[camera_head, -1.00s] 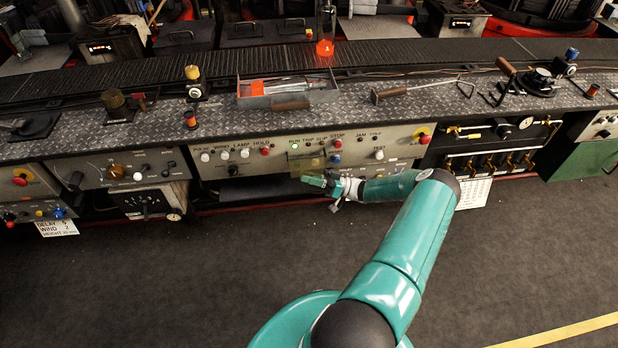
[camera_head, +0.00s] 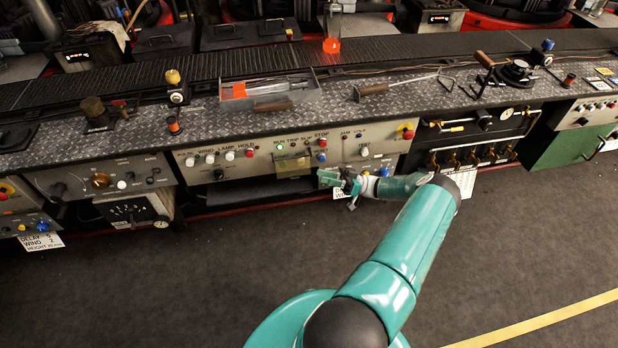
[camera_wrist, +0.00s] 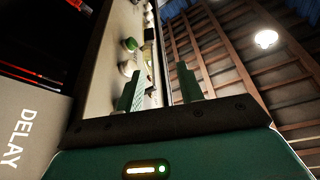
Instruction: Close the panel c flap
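The long console front carries a pale control panel (camera_head: 240,172) with knobs and buttons; I cannot read a letter c on it. A small yellowish, see-through flap (camera_head: 292,164) hangs on this panel below the green lamp and appears to be open. My gripper (camera_head: 327,177) is just right of the flap and slightly lower, in front of the panel, apparently apart from the flap. In the wrist view my gripper (camera_wrist: 162,72) has its two green fingers spread with nothing between them. The panel face (camera_wrist: 118,55) with its knobs runs along the left finger.
A grey tray (camera_head: 310,97) and a hammer-like tool (camera_head: 400,84) lie on the console top. Brass valves (camera_head: 470,157) are right of the panel. A white DELAY card (camera_wrist: 22,135) is close in the wrist view. The dark floor in front is clear.

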